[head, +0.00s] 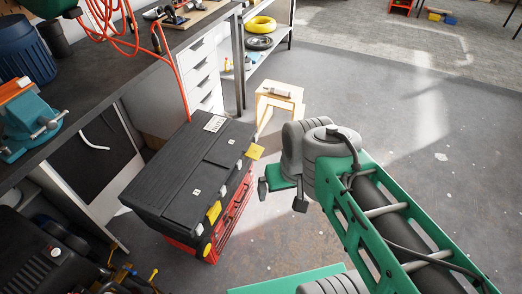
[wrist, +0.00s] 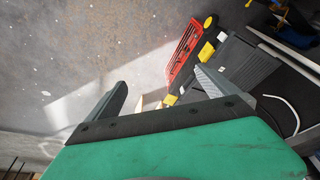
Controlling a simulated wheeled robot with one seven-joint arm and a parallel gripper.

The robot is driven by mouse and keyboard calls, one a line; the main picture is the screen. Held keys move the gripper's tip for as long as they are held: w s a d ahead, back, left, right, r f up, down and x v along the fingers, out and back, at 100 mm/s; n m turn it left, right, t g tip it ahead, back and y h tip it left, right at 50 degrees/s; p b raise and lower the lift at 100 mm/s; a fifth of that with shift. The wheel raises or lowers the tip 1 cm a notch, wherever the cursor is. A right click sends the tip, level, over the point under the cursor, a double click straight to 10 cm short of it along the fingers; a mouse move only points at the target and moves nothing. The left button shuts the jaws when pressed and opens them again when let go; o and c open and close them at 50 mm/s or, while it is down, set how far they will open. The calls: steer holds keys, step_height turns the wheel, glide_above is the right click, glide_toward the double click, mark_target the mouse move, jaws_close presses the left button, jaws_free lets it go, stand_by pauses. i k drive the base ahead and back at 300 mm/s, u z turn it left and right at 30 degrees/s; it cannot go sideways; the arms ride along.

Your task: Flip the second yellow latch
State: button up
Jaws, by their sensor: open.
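A toolbox with a black lid (head: 190,165) and a red lower body (head: 232,212) stands on the floor, its lid closed. One yellow latch (head: 214,211) is on its front edge at the near end and lies against the box. The other yellow latch (head: 255,152) is at the far end and appears to stick outward from the lid edge. Both show in the wrist view, the near-end one (wrist: 206,51) and the far-end one (wrist: 170,100), the latter close to a finger. My gripper (head: 282,197) is open and empty, right of the toolbox front, apart from both latches.
A dark workbench (head: 110,75) with a blue vise (head: 30,122) runs along the left. A white drawer unit (head: 203,75) and a small wooden stool (head: 279,98) stand behind the toolbox. The floor to the right is mostly clear.

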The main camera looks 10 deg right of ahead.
mark_target(254, 152)
steer(key=k, duration=1.25)
steer(key=z, duration=0.95)
steer(key=i, duration=1.5)
steer(key=u, duration=0.9)
steer(key=i, duration=0.55)
steer(key=u, duration=0.65)
